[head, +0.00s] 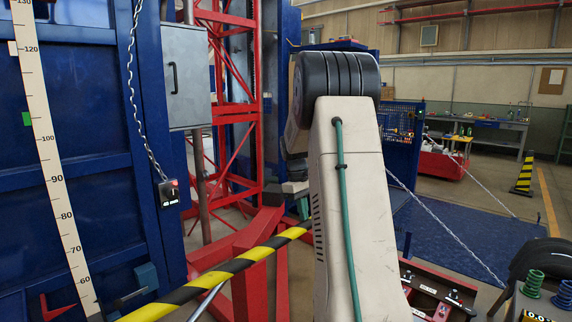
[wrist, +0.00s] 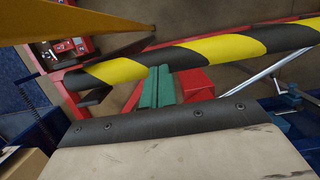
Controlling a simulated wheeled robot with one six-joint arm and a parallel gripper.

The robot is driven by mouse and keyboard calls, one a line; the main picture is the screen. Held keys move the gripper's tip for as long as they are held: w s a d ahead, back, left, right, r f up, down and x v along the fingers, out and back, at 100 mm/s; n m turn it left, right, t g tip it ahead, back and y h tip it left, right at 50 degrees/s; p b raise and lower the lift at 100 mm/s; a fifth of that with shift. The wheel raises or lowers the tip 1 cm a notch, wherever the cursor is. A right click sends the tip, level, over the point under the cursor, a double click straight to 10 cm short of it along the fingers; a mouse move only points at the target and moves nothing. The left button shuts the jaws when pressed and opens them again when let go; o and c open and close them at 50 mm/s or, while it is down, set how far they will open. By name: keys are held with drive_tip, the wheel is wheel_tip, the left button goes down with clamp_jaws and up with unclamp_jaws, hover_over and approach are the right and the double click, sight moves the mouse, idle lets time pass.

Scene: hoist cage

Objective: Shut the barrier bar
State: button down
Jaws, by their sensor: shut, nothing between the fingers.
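The barrier bar (head: 235,268), striped yellow and black, slants up from the lower left in the head view and passes behind my arm, which hides the rest. In the wrist view the bar (wrist: 210,50) crosses from the upper right to a black end on the left. My gripper (wrist: 157,76) shows there as two green fingers close together, empty, with their tips at the lower edge of the bar. I cannot tell whether they touch it. In the head view my arm mostly hides the gripper.
A blue panel (head: 75,140) with a scale strip and a hanging chain stands at the left, beside a grey box (head: 187,75). A red lattice mast (head: 235,110) rises behind the bar. Blue floor plate (head: 455,235) lies open at the right. A yellow beam (wrist: 70,18) crosses the wrist view's upper left.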

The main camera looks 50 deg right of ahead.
drive_tip(key=shift+r, duration=0.25)
wheel_tip(320, 180, up, 14)
drive_tip(key=w, duration=0.2)
drive_tip(key=shift+w+d, duration=0.15)
drive_tip(key=shift+w, duration=0.15)
drive_tip(key=shift+f, duration=0.15)
drive_tip(key=s+a+f+m, duration=0.2)
drive_tip(key=s+a, duration=0.2)
drive_tip(key=a, duration=0.8)
drive_tip(key=s+a+f+m, duration=0.15)
drive_tip(key=s+a, duration=0.35)
drive_tip(key=a, duration=0.7)
drive_tip(key=s+a+f+n+t, duration=0.3)
drive_tip(key=s+a+n, duration=0.1)
drive_tip(key=s+a, duration=1)
drive_tip(key=a, duration=0.3)
drive_tip(key=shift+s+a+f+t, duration=0.2)
drive_tip(key=shift+s+a+t, duration=0.1)
drive_tip(key=shift+s+a, duration=0.1)
